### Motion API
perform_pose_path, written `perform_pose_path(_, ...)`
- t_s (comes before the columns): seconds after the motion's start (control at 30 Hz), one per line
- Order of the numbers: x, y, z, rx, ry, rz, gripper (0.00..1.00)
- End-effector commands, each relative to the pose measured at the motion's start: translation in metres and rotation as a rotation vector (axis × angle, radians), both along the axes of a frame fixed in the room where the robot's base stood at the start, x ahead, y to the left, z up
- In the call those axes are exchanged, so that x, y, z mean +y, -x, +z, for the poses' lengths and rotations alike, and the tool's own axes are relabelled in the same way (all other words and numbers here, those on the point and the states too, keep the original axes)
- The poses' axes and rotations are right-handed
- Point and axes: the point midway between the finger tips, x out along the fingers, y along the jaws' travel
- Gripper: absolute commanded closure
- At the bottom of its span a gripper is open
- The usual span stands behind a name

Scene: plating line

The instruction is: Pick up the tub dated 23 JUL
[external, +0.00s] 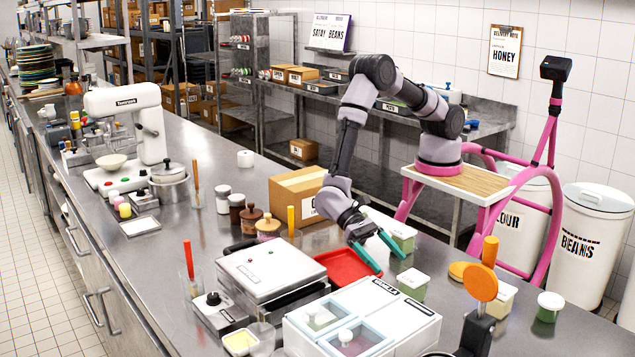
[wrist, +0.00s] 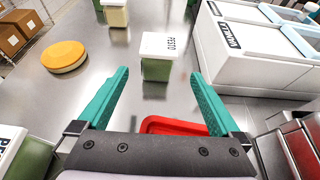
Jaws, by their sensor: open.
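My gripper (external: 391,263) is open and empty, low over the steel counter. In the wrist view a green tub with a white lid marked PESTO (wrist: 156,66) stands ahead, centred beyond my open fingertips (wrist: 160,75); it also shows in the external view (external: 411,287). A second green tub with a white lid (wrist: 24,160) is at the lower left of the wrist view, beside my left finger, and in the external view (external: 403,241). A pale-yellow tub (wrist: 116,16) stands farther off, also in the external view (external: 499,302). No date is legible on any tub.
A red tray (external: 350,266) lies beside my gripper. A white lidded container (wrist: 245,55) stands right of the centred tub. An orange-yellow disc (wrist: 63,56) lies to the left. Bare counter surrounds the centred tub's left side.

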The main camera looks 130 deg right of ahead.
Motion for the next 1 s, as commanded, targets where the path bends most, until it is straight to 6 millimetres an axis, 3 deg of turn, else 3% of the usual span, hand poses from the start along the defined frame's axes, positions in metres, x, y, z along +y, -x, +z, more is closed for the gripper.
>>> perform_pose_path(0.23,0.035,0.001,-0.014,0.000,0.001,0.004,0.00)
perform_pose_path(0.47,0.053,0.001,-0.021,-0.002,0.002,0.003,0.00)
perform_pose_path(0.73,0.089,0.003,-0.034,-0.002,0.003,0.004,0.00)
perform_pose_path(1.0,0.095,0.003,-0.036,-0.001,0.003,0.003,0.00)
